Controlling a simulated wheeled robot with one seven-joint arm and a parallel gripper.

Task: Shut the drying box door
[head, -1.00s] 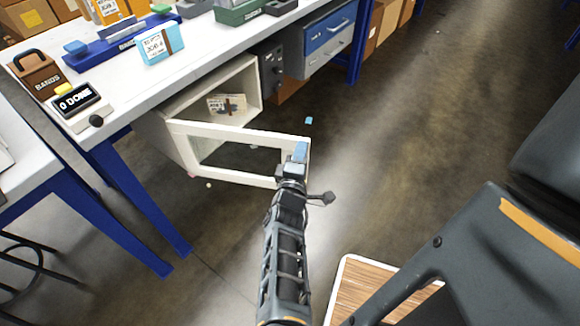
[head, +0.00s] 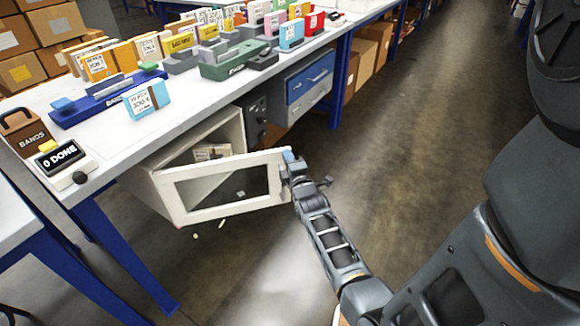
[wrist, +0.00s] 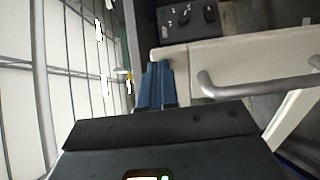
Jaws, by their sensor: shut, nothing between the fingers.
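The drying box (head: 160,190) is a cream cabinet under the bench. Its door (head: 180,198), a cream frame with a window, stands partly open, hinged at the left with its free edge at the right. A labelled bundle (head: 212,152) sits inside, partly hidden by the door. My gripper (head: 290,157) is shut and empty, its blue fingertips at the door's free edge. In the wrist view the fingers (wrist: 156,84) are beside the end of the door (wrist: 230,52), close to or touching it; contact is unclear. A grey bar handle (wrist: 255,87) is on the door's near face.
A dark panel with knobs (head: 257,120) and a blue-and-grey drawer unit (head: 309,84) are right of the box. The white bench top (head: 200,98) is above, with a blue leg (head: 130,255) at front left. Small bits lie on the floor below the door. Floor to the right is clear.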

